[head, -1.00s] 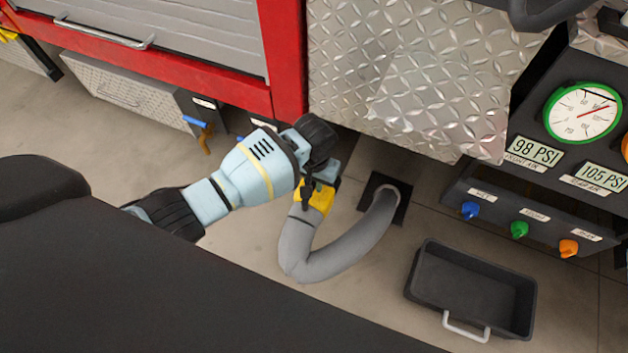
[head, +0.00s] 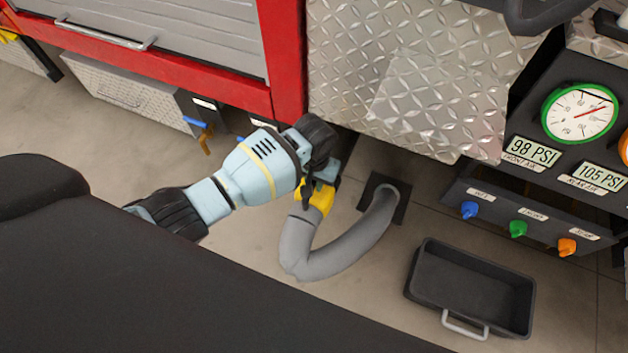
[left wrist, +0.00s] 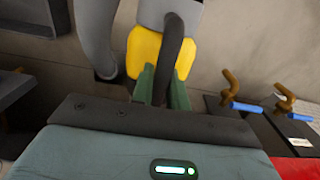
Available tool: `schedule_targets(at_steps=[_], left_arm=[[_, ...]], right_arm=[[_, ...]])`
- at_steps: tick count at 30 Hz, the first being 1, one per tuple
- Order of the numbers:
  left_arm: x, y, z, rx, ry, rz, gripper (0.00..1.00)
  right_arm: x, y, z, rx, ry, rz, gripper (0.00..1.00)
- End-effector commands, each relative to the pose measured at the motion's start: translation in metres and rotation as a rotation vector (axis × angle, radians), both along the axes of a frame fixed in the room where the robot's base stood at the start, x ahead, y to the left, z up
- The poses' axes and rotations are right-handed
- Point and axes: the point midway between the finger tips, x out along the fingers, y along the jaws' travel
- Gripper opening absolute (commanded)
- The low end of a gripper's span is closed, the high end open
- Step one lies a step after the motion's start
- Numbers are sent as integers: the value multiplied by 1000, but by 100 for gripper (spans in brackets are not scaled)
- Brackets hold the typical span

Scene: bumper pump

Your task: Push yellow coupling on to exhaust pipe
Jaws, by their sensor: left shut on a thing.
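The yellow coupling (head: 320,196) is on the end of a grey hose in the head view, low beside the truck's underside. The coupling (left wrist: 145,52) also shows in the left wrist view, with a dark handle across it. My left gripper (head: 322,182) is shut on the coupling's dark handle; its green fingers (left wrist: 162,85) meet there in the left wrist view. The grey hose (head: 325,262) bends from the coupling down and up to a dark floor plate. The exhaust pipe cannot be made out; the gripper and truck body may hide it. My right gripper is not in view.
The diamond-plate panel (head: 420,75) and red truck frame (head: 287,60) stand just above my left arm. A black tray (head: 470,290) lies on the floor at the right. Blue, green and orange valve knobs (head: 518,228) sit on a panel right. Floor around the hose is clear.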

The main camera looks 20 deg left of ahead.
Motion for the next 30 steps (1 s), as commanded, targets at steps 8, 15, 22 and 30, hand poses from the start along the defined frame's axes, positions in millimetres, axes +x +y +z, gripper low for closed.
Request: schedule_targets(at_steps=[8, 15, 22, 30], left_arm=[[4, -1, 1, -1, -3, 0, 0], [6, -1, 1, -1, -3, 0, 0], [9, -1, 2, -1, -4, 0, 0], [8, 0, 1, -1, -3, 0, 41]], right_arm=[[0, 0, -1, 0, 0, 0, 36], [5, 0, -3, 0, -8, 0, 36], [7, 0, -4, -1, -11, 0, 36], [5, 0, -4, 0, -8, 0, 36]])
